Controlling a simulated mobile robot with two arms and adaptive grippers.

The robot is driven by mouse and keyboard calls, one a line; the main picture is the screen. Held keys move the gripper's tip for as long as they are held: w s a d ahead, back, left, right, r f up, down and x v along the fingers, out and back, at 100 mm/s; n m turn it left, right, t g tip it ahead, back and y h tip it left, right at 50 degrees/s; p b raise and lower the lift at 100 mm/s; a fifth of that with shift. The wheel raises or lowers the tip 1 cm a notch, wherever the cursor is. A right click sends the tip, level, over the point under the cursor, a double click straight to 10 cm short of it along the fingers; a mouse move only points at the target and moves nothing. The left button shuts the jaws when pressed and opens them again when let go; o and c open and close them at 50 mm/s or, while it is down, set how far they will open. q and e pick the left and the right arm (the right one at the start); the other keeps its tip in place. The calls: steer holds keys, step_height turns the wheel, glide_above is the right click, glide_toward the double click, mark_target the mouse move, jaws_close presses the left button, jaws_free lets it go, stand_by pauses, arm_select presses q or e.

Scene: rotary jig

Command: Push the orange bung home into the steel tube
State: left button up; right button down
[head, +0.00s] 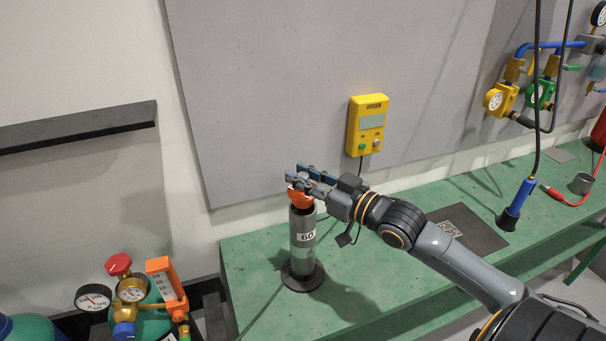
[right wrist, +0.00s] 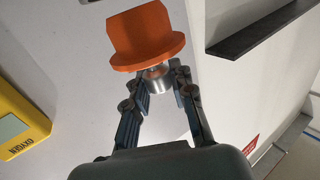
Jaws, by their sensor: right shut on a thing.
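The steel tube (head: 302,243) stands upright on a dark round base on the green bench, with a label reading 60 on its side. The orange bung (head: 300,198) is at the tube's top; it also shows in the right wrist view (right wrist: 148,38) with a wide flange and a metal knob. My right gripper (head: 304,179) is shut on the bung's knob (right wrist: 158,78), above the tube. The tube is not visible in the right wrist view, and I cannot tell whether the bung touches the rim. My left gripper is not in view.
A yellow box (head: 367,125) hangs on the wall behind. Gauges and regulators (head: 130,290) stand at the lower left.

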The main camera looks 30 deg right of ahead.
mark_target(312, 198)
steer(key=shift+p, duration=0.6)
stand_by(1.0)
steer(key=shift+f+b, duration=1.25)
steer(key=shift+f, duration=1.05)
steer(key=c, duration=1.1)
jaws_free()
steer(key=shift+o, duration=0.2)
steer(key=v, duration=1.2)
steer(key=shift+r, duration=0.1)
